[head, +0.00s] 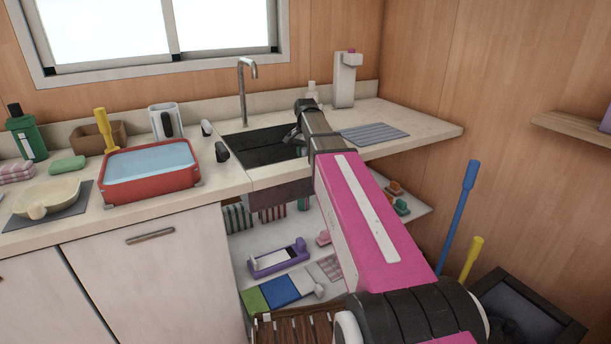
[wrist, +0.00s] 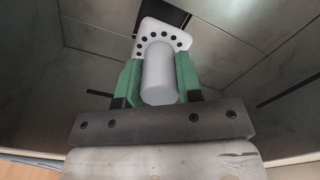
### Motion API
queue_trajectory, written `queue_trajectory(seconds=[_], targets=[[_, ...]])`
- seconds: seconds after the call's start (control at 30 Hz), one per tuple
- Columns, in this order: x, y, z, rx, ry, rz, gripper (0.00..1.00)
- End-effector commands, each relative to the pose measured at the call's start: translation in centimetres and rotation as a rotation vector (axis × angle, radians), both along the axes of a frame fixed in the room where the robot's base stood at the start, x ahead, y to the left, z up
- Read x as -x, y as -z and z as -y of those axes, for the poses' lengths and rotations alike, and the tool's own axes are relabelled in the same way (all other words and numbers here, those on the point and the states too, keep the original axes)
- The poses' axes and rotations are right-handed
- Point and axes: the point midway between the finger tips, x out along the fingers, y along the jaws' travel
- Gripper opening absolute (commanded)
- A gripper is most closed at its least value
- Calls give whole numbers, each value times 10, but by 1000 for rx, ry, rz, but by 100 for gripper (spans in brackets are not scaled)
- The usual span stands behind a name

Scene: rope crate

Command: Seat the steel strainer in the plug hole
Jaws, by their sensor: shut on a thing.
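The steel strainer (wrist: 158,84) is in the wrist view, a pale grey plate with a row of dark holes and a thick round knob. My gripper (wrist: 158,70) has its green fingers shut on the knob from both sides. The strainer's plate lies beyond the fingertips, over a dark patch at the top of the wrist view. I cannot tell whether the plate touches the sink floor. In the head view my gripper (head: 294,136) reaches into the dark sink (head: 252,148) at its right side, and the strainer is not visible there. The plug hole cannot be made out clearly.
A tap (head: 243,90) stands behind the sink. A grey ribbed mat (head: 374,133) lies on the counter to the right, with a white dispenser (head: 345,78) behind it. A red tub of water (head: 150,174) stands left of the sink. Sink walls surround my gripper.

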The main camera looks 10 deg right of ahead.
Motion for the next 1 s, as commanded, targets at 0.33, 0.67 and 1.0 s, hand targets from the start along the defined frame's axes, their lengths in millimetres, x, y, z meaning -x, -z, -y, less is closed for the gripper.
queue_trajectory(seconds=[0.33,0.67,1.0], targets=[[0,11,0,0,0,0,0],[0,22,0,-1,0,-1,0],[0,33,0,0,0,0,0]])
